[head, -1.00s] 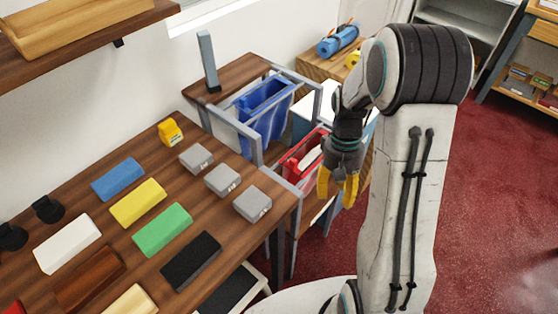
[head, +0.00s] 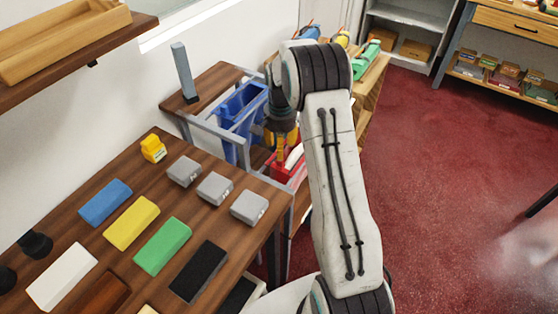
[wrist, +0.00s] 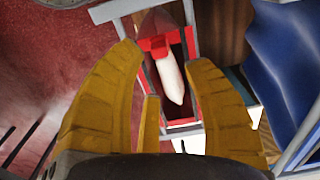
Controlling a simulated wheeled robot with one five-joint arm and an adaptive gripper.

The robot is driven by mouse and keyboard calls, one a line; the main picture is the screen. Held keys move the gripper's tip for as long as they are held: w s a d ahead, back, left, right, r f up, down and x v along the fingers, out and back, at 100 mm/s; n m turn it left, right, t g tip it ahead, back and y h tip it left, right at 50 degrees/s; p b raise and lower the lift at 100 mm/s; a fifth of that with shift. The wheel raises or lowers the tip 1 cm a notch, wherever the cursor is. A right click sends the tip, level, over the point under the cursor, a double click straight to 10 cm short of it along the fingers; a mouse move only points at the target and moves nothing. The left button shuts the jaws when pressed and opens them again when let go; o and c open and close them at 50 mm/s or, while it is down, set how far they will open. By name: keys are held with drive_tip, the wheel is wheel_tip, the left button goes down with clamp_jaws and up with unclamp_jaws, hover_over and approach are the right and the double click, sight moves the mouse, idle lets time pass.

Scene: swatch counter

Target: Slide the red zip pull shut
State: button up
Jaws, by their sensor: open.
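A red pouch (head: 278,172) hangs in a grey metal frame beside the wooden counter, partly hidden by my arm in the head view. The wrist view shows its open mouth with a red crosspiece and small tab (wrist: 155,45), perhaps the zip pull, at one end. A white object (wrist: 170,78) sticks up in the opening. My gripper (wrist: 165,56) is open, its yellow fingers spread either side of the opening, with nothing between them in grip. In the head view my gripper (head: 281,150) is over the pouch. I cannot tell how high above it the fingers are.
A blue pouch (head: 236,105) hangs in the frame just left of the red one. Grey blocks (head: 249,207) and coloured swatches lie on the wooden counter (head: 222,259). A grey post (head: 184,72) stands behind. Red floor (head: 430,170) is open to the right.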

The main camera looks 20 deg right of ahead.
sight(281, 161)
drive_tip(key=shift+f+p, duration=0.35)
drive_tip(key=shift+f, duration=3.05)
drive_tip(key=shift+o, duration=0.3)
clamp_jaws()
